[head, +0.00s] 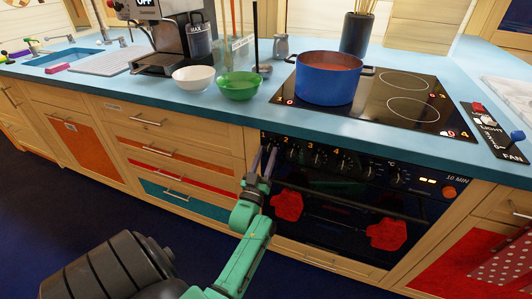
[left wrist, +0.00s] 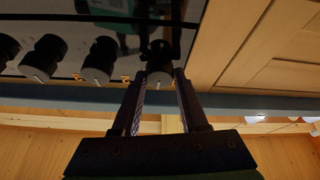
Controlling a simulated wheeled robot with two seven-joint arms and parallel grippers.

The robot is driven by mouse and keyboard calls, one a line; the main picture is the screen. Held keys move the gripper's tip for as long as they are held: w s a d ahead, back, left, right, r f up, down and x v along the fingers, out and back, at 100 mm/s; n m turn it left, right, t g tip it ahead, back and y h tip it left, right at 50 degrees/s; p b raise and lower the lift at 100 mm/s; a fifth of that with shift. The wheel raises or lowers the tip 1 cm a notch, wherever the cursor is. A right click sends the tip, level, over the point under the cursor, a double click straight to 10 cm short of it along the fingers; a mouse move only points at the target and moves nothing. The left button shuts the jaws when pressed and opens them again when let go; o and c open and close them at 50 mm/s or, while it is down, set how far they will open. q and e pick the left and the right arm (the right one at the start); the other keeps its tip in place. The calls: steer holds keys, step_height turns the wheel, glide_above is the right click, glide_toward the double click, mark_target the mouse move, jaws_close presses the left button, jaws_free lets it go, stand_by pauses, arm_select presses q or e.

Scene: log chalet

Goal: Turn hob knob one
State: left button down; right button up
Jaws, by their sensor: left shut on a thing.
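My left gripper (head: 264,161) reaches the left end of the oven's control panel in the head view. In the left wrist view, its two fingers (left wrist: 160,76) are shut on black hob knob one (left wrist: 159,58), one finger on each side. In the head view the gripper largely hides this knob. Further black knobs stand in a row beside it, with knob two (head: 291,155) and knob three (head: 318,159) nearest; the neighbouring knob (left wrist: 101,58) also shows in the left wrist view. The black hob (head: 390,118) lies above. My right gripper is out of view.
A blue pot (head: 325,88) with red contents stands on the hob's left part. A green bowl (head: 239,90) and white bowl (head: 193,82) stand on the blue counter. Red mitts (head: 287,206) hang at the oven front below the knobs. A drawer front (head: 180,128) is left of the oven.

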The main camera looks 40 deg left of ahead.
arm_select(q)
steer(key=shift+n+y, duration=0.4)
steer(key=shift+n, duration=0.2)
steer(key=shift+c, duration=2.2)
jaws_free()
steer(key=p+v, duration=0.1)
steer(key=v, duration=1.3)
steer(key=shift+s+d+p, duration=0.25)
steer(key=shift+s+p, duration=0.05)
steer(key=shift+f, duration=0.1)
